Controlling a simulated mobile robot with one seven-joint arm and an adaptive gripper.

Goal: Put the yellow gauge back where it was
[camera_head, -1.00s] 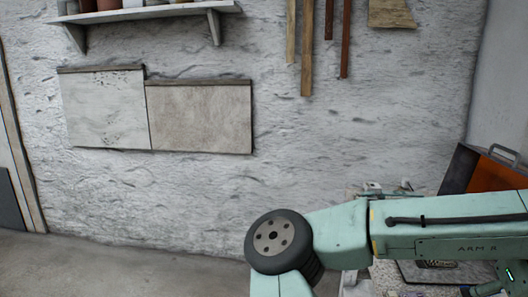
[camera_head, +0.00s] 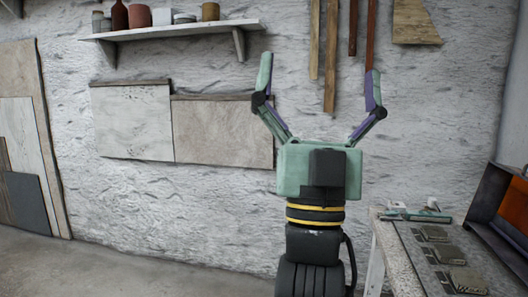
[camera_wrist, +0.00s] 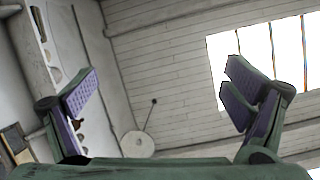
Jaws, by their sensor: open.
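My gripper (camera_head: 318,78) points upward in front of the wall in the head view, its two fingers spread wide with nothing between them. In the wrist view my gripper (camera_wrist: 162,82) is also open and empty, facing the ceiling and a bright window. I cannot make out a yellow gauge in either current view.
A worktable (camera_head: 408,260) at lower right holds several dark grey flat pieces and a pale green tool (camera_head: 415,215). A dark case (camera_head: 487,205) with an orange panel (camera_head: 514,212) stands at its right. A wall shelf (camera_head: 180,31) holds pots.

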